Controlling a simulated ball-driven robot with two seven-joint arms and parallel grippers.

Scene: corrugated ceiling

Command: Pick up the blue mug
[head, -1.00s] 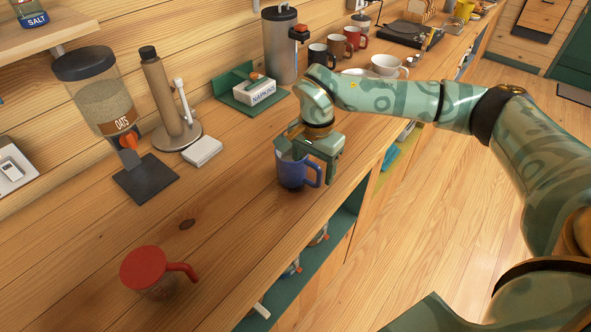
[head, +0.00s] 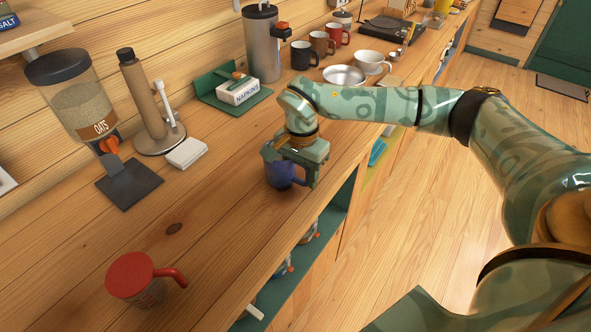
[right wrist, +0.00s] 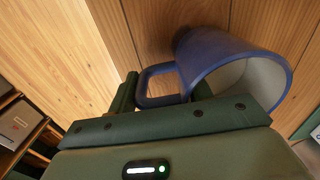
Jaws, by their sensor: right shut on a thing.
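The blue mug (head: 279,176) stands near the front edge of the wooden counter, below my right gripper (head: 294,166). My right gripper points down at it from above, with its jaws closed on it. In the right wrist view the mug (right wrist: 212,48) shows its pale inside and its handle (right wrist: 145,82), which lies by the left finger. The gripper body hides part of the mug's rim and side in the head view. I cannot tell if the mug's base is clear of the counter. My left gripper is not in view.
A red-lidded mug (head: 131,276) stands nearer on the counter. An oats dispenser (head: 76,95), paper towel holder (head: 146,95), napkin box (head: 239,92) and metal urn (head: 262,48) line the wall. Shelves lie under the counter edge.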

